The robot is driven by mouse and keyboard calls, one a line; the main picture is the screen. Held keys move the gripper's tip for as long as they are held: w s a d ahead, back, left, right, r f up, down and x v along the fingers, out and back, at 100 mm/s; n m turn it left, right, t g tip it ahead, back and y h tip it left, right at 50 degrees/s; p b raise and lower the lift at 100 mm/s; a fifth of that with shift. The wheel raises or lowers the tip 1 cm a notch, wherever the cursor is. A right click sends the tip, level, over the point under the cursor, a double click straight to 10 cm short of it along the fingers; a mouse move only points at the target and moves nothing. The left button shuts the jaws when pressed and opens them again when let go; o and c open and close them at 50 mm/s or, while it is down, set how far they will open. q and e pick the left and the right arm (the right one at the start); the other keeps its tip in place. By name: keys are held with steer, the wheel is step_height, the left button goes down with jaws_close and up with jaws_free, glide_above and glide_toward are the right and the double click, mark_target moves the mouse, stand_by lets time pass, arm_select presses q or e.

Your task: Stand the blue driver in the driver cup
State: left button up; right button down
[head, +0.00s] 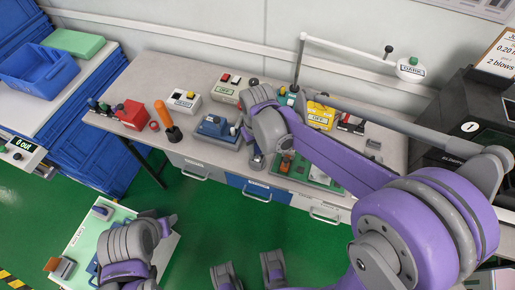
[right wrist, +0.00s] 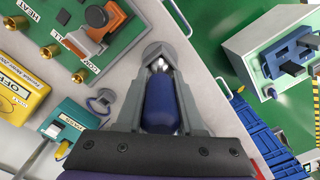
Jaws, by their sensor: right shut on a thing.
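The blue driver (right wrist: 160,103) is in the right wrist view, its blue handle between the two grey fingers of my right gripper (right wrist: 158,62). A bright metal part shows at the handle's far end, close to the fingertips. In the head view my right gripper (head: 256,158) hangs at the front edge of the workbench, partly hidden by its own arm. I cannot clearly pick out the driver cup. My left gripper (head: 166,224) is low at the left of the head view, near the light green tray; its jaws are unclear.
The workbench (head: 157,72) carries a red box (head: 133,115), an orange-handled tool (head: 166,118), a blue tester (head: 215,129), a yellow box (head: 320,115) and a green board (head: 298,168). A thin lamp-like arm (head: 345,48) reaches over the back. Blue crates (head: 40,70) stand left.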

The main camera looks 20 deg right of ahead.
steer(key=shift+f, duration=0.35)
steer(key=shift+c, duration=2.2)
jaws_free()
step_height(320, 180, up, 11)
steer(key=shift+f+p, duration=0.1)
steer(key=shift+p, duration=0.35)
